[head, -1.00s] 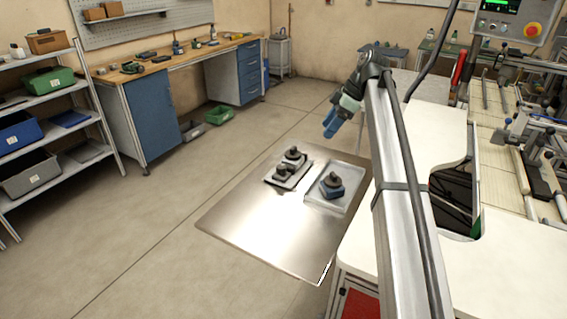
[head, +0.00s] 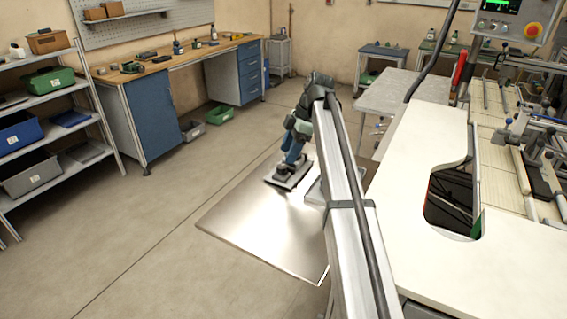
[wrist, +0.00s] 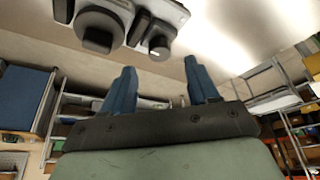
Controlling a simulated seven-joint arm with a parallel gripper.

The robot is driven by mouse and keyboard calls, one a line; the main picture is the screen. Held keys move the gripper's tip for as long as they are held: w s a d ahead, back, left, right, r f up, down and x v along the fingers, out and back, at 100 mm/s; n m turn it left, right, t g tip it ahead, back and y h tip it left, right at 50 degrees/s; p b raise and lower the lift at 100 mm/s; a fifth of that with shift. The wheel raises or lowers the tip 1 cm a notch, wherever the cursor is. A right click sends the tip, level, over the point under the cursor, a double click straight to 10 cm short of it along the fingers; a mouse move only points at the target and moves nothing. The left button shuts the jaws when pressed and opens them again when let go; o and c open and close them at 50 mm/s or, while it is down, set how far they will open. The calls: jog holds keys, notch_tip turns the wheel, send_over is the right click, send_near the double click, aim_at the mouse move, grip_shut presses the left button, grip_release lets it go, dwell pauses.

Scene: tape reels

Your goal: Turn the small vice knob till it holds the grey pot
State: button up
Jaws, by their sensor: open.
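My gripper (head: 290,161) is open over the left light-grey plate (head: 280,183) on the metal sheet. It covers most of the dark parts on that plate in the head view. In the wrist view its two blue fingers (wrist: 160,72) stand apart with nothing between them. A small dark round knob (wrist: 158,45) shows just beyond the gap between the fingertips. A larger dark round part (wrist: 98,30) is to its left. I cannot tell which dark part is the grey pot. Contact with the knob is not visible.
The metal sheet (head: 262,232) is clear in front. A second light plate (head: 316,191) lies to the right, mostly hidden by my arm. A white worktop (head: 430,130) stands on the right. Shelves and a workbench (head: 165,62) are farther back left.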

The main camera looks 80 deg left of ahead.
aim_at(282, 166)
jog(key=shift+x, duration=2.55)
jog(key=shift+c, duration=0.3)
jog(key=c, duration=1)
